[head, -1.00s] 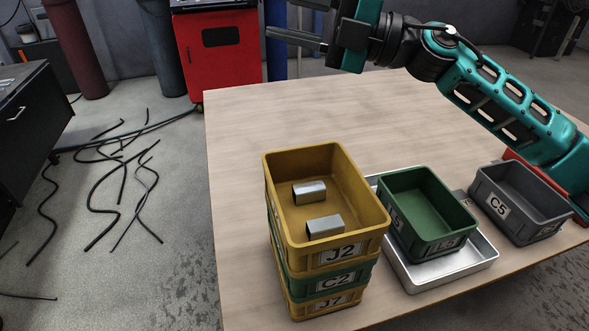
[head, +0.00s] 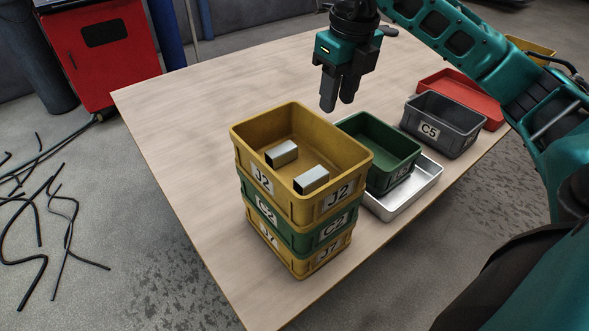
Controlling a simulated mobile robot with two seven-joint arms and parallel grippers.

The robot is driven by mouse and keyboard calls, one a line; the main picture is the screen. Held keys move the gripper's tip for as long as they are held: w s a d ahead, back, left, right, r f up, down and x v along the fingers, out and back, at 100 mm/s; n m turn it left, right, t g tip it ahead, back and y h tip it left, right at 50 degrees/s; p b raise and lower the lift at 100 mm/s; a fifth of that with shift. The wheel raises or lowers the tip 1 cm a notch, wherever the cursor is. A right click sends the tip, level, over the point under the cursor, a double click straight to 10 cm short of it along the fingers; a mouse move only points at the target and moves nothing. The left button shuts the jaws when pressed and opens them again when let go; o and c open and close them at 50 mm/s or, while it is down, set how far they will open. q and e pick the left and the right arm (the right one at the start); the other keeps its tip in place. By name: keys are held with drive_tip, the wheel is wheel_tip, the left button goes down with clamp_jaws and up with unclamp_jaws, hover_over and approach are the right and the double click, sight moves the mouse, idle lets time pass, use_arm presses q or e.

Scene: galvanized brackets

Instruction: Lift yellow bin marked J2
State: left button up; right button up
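The yellow bin marked J2 (head: 346,168) is the top one of a stack near the table's front edge. It sits upright on a green bin marked C2 (head: 294,232), which sits on a yellow bin marked J7 (head: 297,262). Two galvanized metal pieces (head: 282,153) lie inside J2. My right gripper (head: 338,105) points down above the table, behind the stack and past J2's back right side. It is empty, with a gap between its fingers, and does not touch the bin. My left gripper is not in view.
Right of the stack, a green bin (head: 380,135) sits in a silver metal tray (head: 405,205). A grey bin marked C5 (head: 441,120) and a red tray (head: 462,88) stand farther right. Black cables lie on the floor at left.

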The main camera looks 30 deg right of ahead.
sight(331, 124)
drive_tip(key=f, duration=0.6)
drive_tip(key=w+f, duration=0.1)
drive_tip(key=f, duration=0.2)
drive_tip(key=shift+a+f+b, duration=0.2)
drive_tip(key=shift+f+b, duration=0.1)
drive_tip(key=shift+f, duration=0.1)
clamp_jaws()
drive_tip(key=shift+r, duration=0.1)
